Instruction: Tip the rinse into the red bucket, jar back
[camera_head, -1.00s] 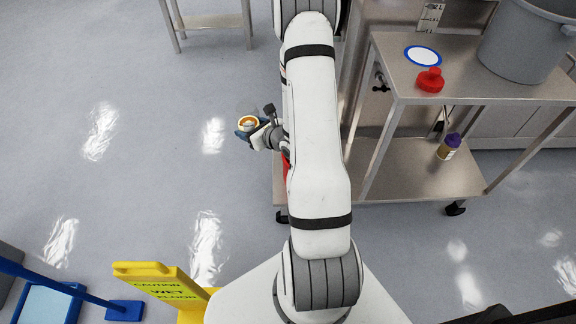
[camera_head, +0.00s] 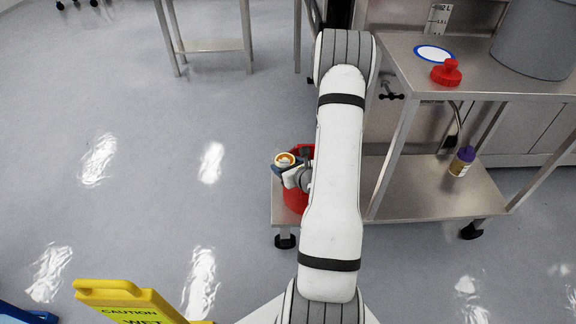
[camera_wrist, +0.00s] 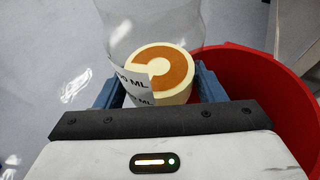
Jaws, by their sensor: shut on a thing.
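My gripper (camera_head: 288,172) is shut on a clear jar (camera_head: 286,160), above the left end of the cart's lower shelf. In the wrist view the jar (camera_wrist: 150,28) is see-through, with a white label marked ML and an orange and cream round shape at its base; I cannot tell how much liquid it holds. The red bucket (camera_head: 296,195) stands on the lower shelf, partly hidden behind my arm. In the wrist view the red bucket (camera_wrist: 245,75) is just right of the jar, its wide mouth open. The jar is beside or over its left rim.
The steel cart's top (camera_head: 410,62) holds a blue-ringed white disc (camera_head: 434,54), a red cap (camera_head: 446,72) and a large grey bucket (camera_head: 540,38). A purple-capped bottle (camera_head: 462,161) stands on the lower shelf. A yellow wet-floor sign (camera_head: 130,300) stands at lower left.

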